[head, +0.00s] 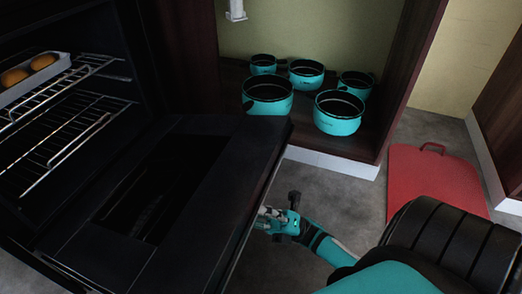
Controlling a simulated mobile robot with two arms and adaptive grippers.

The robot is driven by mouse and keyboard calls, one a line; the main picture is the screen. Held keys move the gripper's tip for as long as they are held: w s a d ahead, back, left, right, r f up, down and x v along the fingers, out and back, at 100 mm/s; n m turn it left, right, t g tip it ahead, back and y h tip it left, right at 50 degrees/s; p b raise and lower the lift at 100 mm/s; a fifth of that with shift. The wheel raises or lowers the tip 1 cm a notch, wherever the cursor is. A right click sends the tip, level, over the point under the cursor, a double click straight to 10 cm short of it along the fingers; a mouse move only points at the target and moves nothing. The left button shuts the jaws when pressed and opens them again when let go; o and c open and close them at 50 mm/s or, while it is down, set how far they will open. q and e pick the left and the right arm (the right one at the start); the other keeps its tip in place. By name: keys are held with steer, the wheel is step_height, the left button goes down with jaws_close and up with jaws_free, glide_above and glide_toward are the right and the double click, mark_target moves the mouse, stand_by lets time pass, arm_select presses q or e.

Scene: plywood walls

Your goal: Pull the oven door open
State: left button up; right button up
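The black oven door (225,185) stands wide open, its inner face and dark window (160,190) turned up toward me. The oven cavity (110,35) is exposed at the left, with wire racks (75,95) inside. My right gripper (265,217), on a teal and black arm from the lower right, is at the door's outer edge. Its fingertips are partly hidden by that edge, so I cannot tell whether they are closed or touching the handle, which is not visible. My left gripper is not in view.
A tray (35,80) with orange-brown round items sits on the upper rack. Several teal pots (338,125) stand in the open cabinet behind the door. A red board-like item (435,175) with a handle lies at the right. Grey floor (330,185) is clear beyond my gripper.

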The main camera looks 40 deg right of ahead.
steer(key=v, duration=1.2)
steer(key=shift+s, duration=0.1)
